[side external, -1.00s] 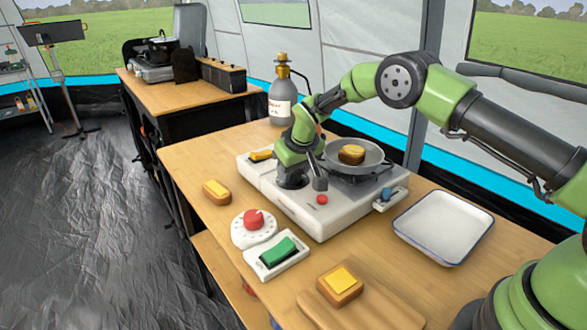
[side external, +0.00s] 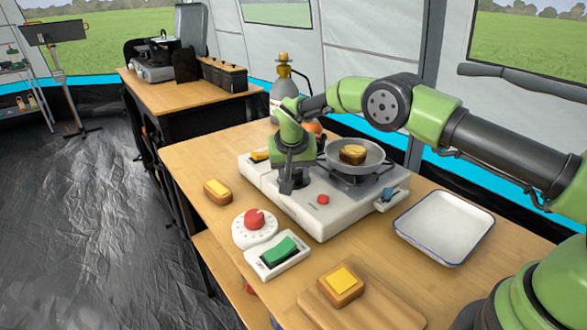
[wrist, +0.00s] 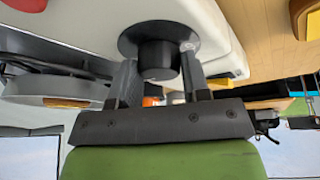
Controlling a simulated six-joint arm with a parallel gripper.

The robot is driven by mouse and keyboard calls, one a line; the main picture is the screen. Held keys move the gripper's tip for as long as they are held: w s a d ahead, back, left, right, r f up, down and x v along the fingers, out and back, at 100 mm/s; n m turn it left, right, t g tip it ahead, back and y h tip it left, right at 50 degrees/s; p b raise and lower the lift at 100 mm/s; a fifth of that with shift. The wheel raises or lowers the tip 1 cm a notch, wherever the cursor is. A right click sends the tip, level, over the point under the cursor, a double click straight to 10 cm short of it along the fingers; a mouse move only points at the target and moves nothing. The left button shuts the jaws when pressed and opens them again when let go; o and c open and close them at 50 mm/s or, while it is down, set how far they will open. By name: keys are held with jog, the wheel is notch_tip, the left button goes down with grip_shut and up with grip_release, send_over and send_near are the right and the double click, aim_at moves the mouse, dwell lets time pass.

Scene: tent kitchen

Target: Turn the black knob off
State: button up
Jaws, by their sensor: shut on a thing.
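My gripper (side external: 288,186) is at the front of the white stove (side external: 345,208), pointing down, and is shut on the knob, with one finger on each side. In the side view the gripper hides the knob. A small pale mark shows on the disc's right edge in the wrist view.
A grey pan (side external: 373,157) with a piece of bread stands on the burner right behind my gripper. A red button (side external: 323,199) is close to its right. A red dial (side external: 253,219), green switch (side external: 279,251) and white tray (side external: 444,228) are around the stove. A gas bottle (side external: 284,92) stands behind.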

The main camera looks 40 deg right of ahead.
jog(key=shift+d, duration=0.1)
dwell(0.3)
jog(key=o, duration=0.9)
jog(key=v, duration=1)
